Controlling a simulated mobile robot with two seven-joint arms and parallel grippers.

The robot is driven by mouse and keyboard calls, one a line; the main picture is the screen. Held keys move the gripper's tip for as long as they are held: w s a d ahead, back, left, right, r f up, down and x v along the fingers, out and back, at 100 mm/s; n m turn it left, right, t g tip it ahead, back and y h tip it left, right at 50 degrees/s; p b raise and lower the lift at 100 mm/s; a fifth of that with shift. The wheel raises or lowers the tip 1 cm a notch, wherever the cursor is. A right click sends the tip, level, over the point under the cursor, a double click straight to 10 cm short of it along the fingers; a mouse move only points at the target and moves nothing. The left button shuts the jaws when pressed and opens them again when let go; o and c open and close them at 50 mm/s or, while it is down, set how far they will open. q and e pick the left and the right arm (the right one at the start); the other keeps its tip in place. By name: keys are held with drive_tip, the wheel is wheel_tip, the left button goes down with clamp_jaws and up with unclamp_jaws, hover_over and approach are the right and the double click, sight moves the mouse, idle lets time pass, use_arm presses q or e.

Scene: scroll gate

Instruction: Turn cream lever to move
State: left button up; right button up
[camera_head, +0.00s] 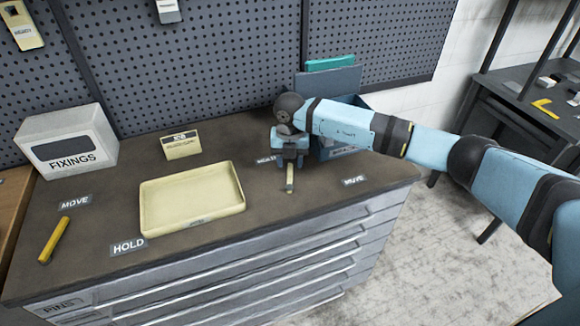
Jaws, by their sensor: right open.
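A small cream lever (290,178) is on the bench top at the right, between a partly covered label and a MOVE label (354,180). It points toward the bench's front edge. My right gripper (289,160) is over the lever's far end, pointing down, and hides that end. Its jaws are open, and I cannot tell if they touch the lever. A yellow bar (53,240) lies at an angle at the far left, below another MOVE label (75,202). My left gripper is not in view.
A cream tray (240,206) is mid-bench, behind a HOLD label (128,246). A FIXINGS box (68,140) and a small card (181,145) stand behind. A blue-grey bin (340,152) with folders is close behind my right gripper. The bench's front strip is clear.

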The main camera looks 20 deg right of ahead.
sight(290, 170)
wheel_tip(290, 170, up, 11)
drive_tip(key=shift+b, duration=0.45)
drive_tip(key=shift+f, duration=0.1)
drive_tip(key=shift+c, duration=0.4)
